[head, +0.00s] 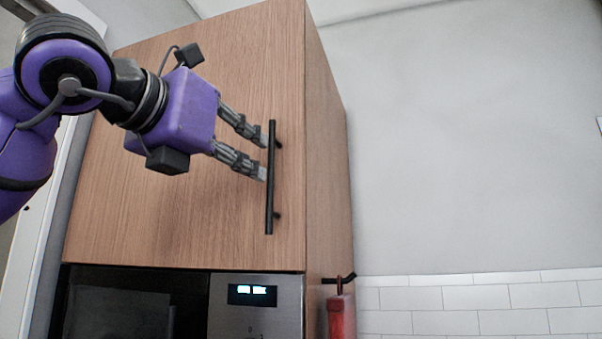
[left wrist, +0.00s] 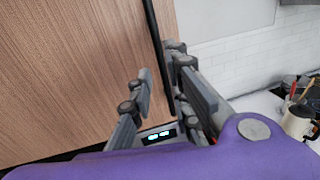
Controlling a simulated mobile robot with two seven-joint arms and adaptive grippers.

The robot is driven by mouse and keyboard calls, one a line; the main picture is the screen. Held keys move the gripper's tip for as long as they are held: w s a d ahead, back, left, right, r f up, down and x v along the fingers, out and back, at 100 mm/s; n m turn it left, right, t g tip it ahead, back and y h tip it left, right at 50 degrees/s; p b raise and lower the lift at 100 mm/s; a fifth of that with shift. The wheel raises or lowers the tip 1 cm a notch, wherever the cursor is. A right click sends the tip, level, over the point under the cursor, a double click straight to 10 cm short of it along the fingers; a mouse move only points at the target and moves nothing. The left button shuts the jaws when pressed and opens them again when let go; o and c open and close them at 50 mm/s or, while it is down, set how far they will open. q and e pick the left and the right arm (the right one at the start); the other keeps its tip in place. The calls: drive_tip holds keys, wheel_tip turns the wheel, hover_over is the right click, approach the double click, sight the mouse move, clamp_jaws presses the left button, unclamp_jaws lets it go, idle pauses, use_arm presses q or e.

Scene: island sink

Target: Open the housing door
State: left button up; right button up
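The housing door (head: 160,225) is a wood-grain cabinet front above a built-in appliance, and it looks closed. Its handle (head: 270,205) is a black vertical bar near the right edge. My left gripper (head: 264,156) is open, with its two fingertips apart, one above the other, at the upper half of the handle in the head view. In the left wrist view, the handle (left wrist: 154,35) runs down between the two fingers of my left gripper (left wrist: 160,62). I cannot tell whether the fingers touch the bar. My right gripper is not in view.
An appliance with a lit display (head: 252,295) sits below the door. The wall (head: 460,150) to the right is bare above white tiles.

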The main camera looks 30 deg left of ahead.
sight(269, 165)
use_arm(q)
drive_tip(key=w+p, duration=0.1)
drive_tip(key=w, duration=0.5)
drive_tip(key=shift+w+a+r, duration=0.15)
drive_tip(key=shift+w, duration=0.15)
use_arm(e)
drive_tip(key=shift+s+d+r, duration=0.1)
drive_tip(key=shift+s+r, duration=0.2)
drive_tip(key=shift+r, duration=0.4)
use_arm(q)
drive_tip(key=shift+w, duration=0.1)
drive_tip(key=shift+c, duration=0.2)
clamp_jaws()
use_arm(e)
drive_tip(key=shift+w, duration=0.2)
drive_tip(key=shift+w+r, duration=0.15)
